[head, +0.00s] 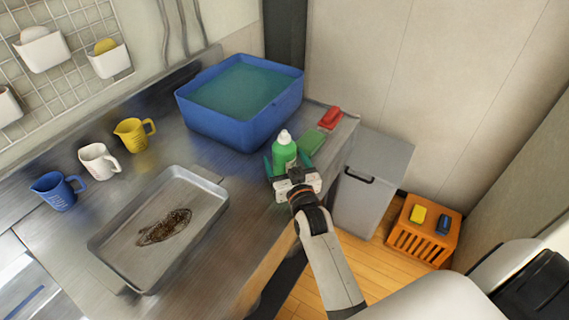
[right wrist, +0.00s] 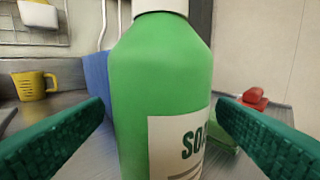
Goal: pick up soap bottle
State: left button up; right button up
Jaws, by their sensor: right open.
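The soap bottle (head: 284,155) is green with a white cap and a white label. It stands upright on the steel counter, in front of the blue tub's right corner. My right gripper (head: 283,165) is open, with its green fingers on either side of the bottle. In the right wrist view the bottle (right wrist: 165,90) fills the middle, between the two fingertips (right wrist: 160,118), and the label's letters "SO" show. A gap seems to show beside the right finger; whether the left finger touches the bottle I cannot tell. My left gripper is not in view.
A blue tub of water (head: 245,132) stands behind the bottle. A green sponge (head: 311,142) and a red item (head: 330,118) lie to its right. A metal tray (head: 215,192) with a dark stain, and yellow, white and blue cups (head: 134,135), are at left. The counter's edge is close at right.

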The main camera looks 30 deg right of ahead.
jog(key=w, duration=0.1)
jog(key=w+b, duration=0.1)
jog(key=w, duration=0.1)
jog(key=shift+w+d+f, duration=0.15)
jog(key=shift+w+d, duration=0.15)
jog(key=shift+d, duration=0.05)
jog(key=shift+s, duration=0.1)
jog(key=shift+c, duration=0.2)
jog(key=c, duration=1.2)
jog(key=shift+c, duration=0.2)
